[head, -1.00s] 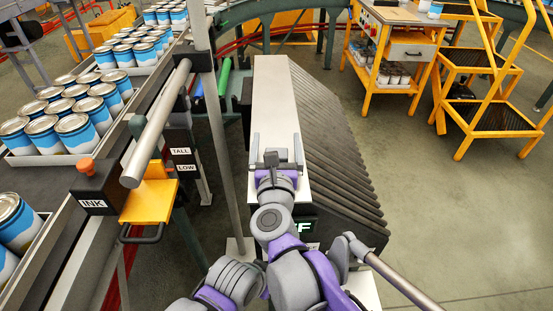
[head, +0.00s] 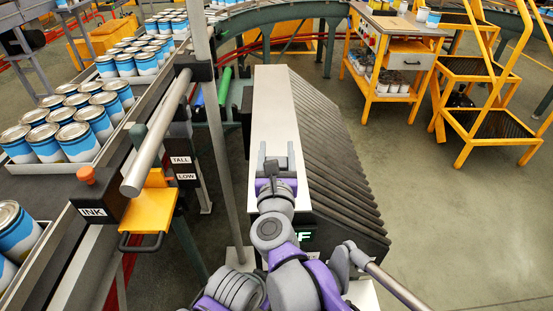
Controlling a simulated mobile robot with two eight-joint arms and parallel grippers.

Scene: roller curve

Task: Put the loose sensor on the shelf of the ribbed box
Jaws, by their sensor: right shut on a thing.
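The ribbed box (head: 335,165) stands in the middle, with dark ribs sloping down its right side. Its shelf (head: 272,105) is the long pale flat top, bare at its far part. My right gripper (head: 276,158) is over the near part of this shelf, fingers pointing away from me. It is shut on a small dark grey piece (head: 271,167), which seems to be the loose sensor. The fingers and wrist hide much of it, and I cannot tell whether it touches the shelf. My left gripper is not in view.
A thin upright pole (head: 217,140) stands left of the box. Beyond it are a yellow bracket (head: 150,210), a grey roller (head: 155,140) and a conveyor with blue-and-white cans (head: 75,140). A yellow cart (head: 385,85) and steps (head: 485,120) stand at back right. Floor at right is clear.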

